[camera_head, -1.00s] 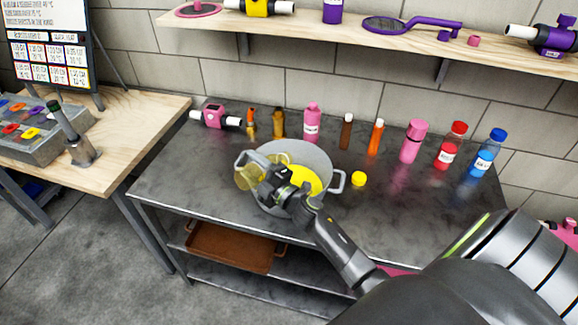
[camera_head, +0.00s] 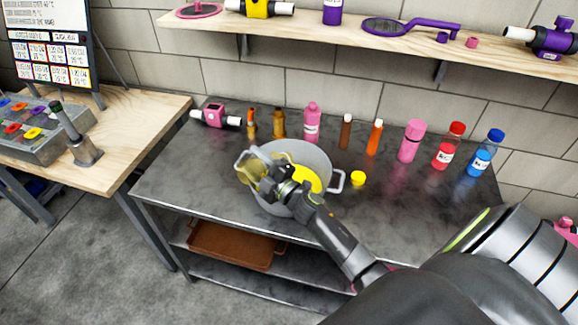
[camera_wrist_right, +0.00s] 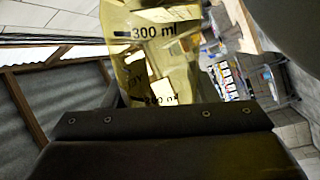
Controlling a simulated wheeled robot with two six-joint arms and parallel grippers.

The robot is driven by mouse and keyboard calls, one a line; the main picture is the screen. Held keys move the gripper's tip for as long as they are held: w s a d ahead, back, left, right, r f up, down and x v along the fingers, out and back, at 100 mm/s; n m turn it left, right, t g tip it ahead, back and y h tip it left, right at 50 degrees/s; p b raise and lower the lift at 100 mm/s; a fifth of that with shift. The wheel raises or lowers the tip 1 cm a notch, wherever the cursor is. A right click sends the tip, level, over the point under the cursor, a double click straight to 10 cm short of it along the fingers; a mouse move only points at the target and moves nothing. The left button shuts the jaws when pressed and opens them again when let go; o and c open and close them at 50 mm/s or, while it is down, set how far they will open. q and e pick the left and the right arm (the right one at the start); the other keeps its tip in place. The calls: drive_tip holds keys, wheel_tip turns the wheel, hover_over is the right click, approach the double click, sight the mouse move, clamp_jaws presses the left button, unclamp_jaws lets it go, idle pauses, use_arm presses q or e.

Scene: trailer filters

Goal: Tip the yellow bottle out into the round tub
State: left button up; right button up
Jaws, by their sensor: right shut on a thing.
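The round tub (camera_head: 322,160) is a grey metal pot with two side handles on the dark table, with yellow contents in it. My right gripper (camera_head: 272,176) is over the left part of the tub, shut on the yellow bottle (camera_head: 250,166). The bottle is see-through yellow and looks tilted over the tub's left rim; its mouth is hard to make out. In the right wrist view the bottle (camera_wrist_right: 150,60) shows "300 ml" marks above the dark gripper edge. I cannot tell how much is left in it. My left gripper is not in view.
A yellow cap (camera_head: 358,178) lies right of the tub. Several bottles, including a pink one (camera_head: 312,122) and a blue one (camera_head: 486,153), stand along the table's back, with a pink device (camera_head: 215,116) at left. The table's front left is clear.

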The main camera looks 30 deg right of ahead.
drive_tip(key=shift+w+d+r+m+h+p, duration=0.2)
drive_tip(key=shift+d+r+m+p, duration=0.5)
drive_tip(key=shift+m+p, duration=0.35)
drive_tip(key=shift+w+d+r+m+h+p, duration=0.2)
drive_tip(key=shift+d+r+m+p, duration=0.45)
drive_tip(key=shift+p, duration=0.6)
drive_tip(key=shift+a, duration=0.15)
idle(1.0)
